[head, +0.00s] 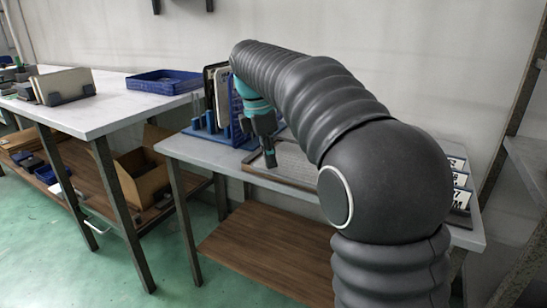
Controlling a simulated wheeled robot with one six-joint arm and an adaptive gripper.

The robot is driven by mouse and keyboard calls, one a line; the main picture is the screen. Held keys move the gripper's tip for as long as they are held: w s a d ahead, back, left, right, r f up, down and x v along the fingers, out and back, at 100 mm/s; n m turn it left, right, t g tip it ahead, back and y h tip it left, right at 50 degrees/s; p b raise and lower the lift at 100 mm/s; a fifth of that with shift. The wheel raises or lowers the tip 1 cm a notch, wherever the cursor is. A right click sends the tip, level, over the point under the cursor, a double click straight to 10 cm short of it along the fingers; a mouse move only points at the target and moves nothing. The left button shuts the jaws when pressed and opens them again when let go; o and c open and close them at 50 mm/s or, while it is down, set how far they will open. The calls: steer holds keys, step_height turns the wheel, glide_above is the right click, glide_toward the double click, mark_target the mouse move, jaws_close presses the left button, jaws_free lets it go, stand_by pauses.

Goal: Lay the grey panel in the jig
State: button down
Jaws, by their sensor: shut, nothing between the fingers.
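My gripper (270,160), dark with a teal wrist, points down over the near table, just in front of the blue rack. It is shut and empty. A flat brown-edged frame (268,177), which looks like the jig, lies on the table below and right of it. A grey mesh-like surface (292,160) shows inside the frame; I cannot tell whether this is the grey panel or the frame's own floor. My arm hides the frame's right part. The blue rack (208,131) holds upright panels, a dark one and a pale one (221,92) among them.
On the left table (118,108) are a blue crate (165,82) and a holder with tan panels (65,85). A cardboard box (143,183) sits on its lower shelf. A gap separates the tables.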

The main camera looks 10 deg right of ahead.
steer(key=d, duration=0.3)
steer(key=w+d, duration=0.1)
steer(key=d, duration=0.5)
steer(key=shift+w+d, duration=0.1)
steer(key=shift+w, duration=0.05)
steer(key=shift+d+f, duration=0.2)
steer(key=shift+f, duration=0.65)
steer(key=shift+f, duration=0.1)
steer(key=shift+a, duration=0.1)
steer(key=shift+a, duration=0.25)
steer(key=shift+a+f, duration=0.1)
steer(key=shift+a, duration=0.15)
steer(key=shift+p, duration=0.3)
steer(key=r+p, duration=0.1)
steer(key=p, duration=0.1)
steer(key=shift+a+r+p, duration=0.1)
steer(key=shift+r+p, duration=0.25)
steer(key=shift+r, duration=0.05)
